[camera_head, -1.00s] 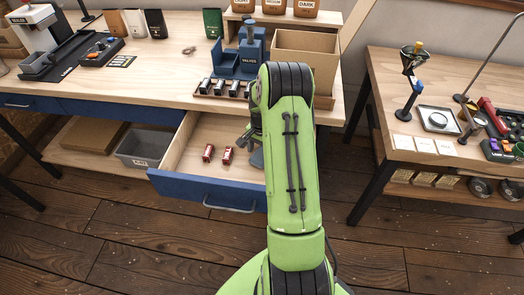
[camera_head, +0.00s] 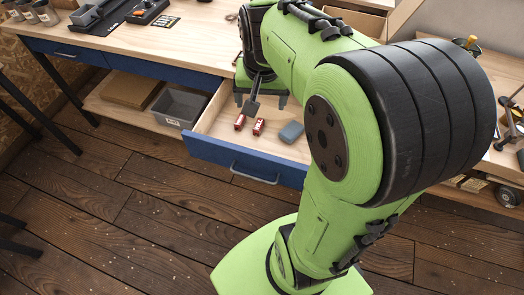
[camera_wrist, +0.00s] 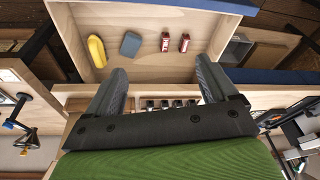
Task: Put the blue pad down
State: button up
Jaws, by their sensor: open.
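The blue pad (camera_head: 291,132), a small grey-blue block, lies flat on the floor of the open drawer (camera_head: 272,160), right of two red items. In the wrist view the pad (camera_wrist: 131,44) lies between a yellow object and the red items, apart from my fingers. My gripper (camera_wrist: 160,70) is open, with nothing between its two dark fingers. In the head view my gripper (camera_head: 262,103) hangs over the back part of the drawer, above and left of the pad.
Two small red items (camera_head: 239,122) lie in the drawer, and a yellow object (camera_wrist: 96,50) shows in the wrist view. A grey bin (camera_head: 180,105) stands on the shelf left of the drawer. My arm hides the drawer's right part in the head view.

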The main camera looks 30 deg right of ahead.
jog(key=s+a+r+n+t, duration=0.1)
jog(key=s+a+n, duration=0.2)
jog(key=s, duration=0.4)
jog(key=s+a+n+t+y, duration=0.1)
jog(key=s+a+n, duration=0.3)
jog(key=s+a, duration=0.2)
jog(key=shift+s+a+r+t, duration=0.2)
jog(key=shift+s+r+t, duration=0.15)
jog(key=shift+s+t, duration=0.1)
